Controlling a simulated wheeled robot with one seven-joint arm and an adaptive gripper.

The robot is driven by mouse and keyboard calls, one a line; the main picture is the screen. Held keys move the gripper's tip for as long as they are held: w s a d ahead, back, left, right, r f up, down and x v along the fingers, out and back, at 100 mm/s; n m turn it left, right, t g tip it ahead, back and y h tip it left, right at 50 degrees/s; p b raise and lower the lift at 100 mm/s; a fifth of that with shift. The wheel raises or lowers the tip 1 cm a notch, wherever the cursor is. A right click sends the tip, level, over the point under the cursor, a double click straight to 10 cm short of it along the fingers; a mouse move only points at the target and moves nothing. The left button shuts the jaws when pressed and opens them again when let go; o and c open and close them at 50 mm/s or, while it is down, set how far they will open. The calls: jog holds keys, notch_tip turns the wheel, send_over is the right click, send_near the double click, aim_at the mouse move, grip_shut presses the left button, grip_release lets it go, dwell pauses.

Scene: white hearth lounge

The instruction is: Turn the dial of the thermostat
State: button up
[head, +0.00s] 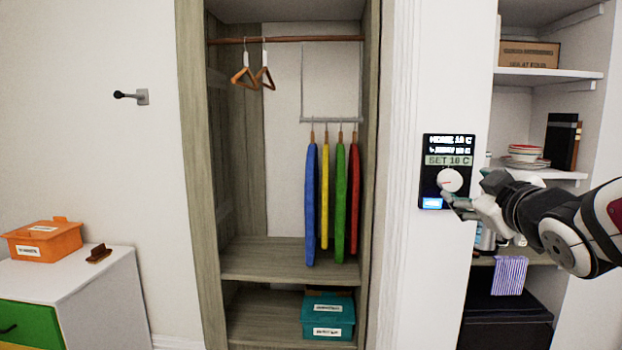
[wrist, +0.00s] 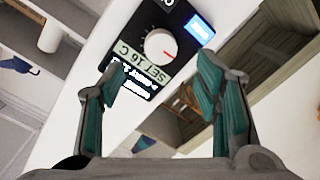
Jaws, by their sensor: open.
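The thermostat (head: 431,158) is a black panel on the white wall strip between the wardrobe and the shelves. Its screen reads "SET 16 C". Its round white dial (head: 450,180) has a red mark, and a small blue-lit label sits below. My gripper (head: 462,203) is at the panel's lower right, close to the dial, partly overlapping the panel's edge. In the wrist view the dial (wrist: 161,46) lies ahead, between and beyond the two open fingers (wrist: 158,82). Nothing is between the fingertips, and I see no contact with the dial.
The open wardrobe (head: 272,262) with several hanging coloured boards is to the left. Shelves (head: 548,75) with bowls, books and a box are at the right, behind my arm. A cabinet (head: 75,285) with an orange box stands far left.

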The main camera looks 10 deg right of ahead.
jog(key=shift+v, duration=2.25)
jog(key=shift+a+f, duration=0.1)
jog(key=shift+f, duration=0.05)
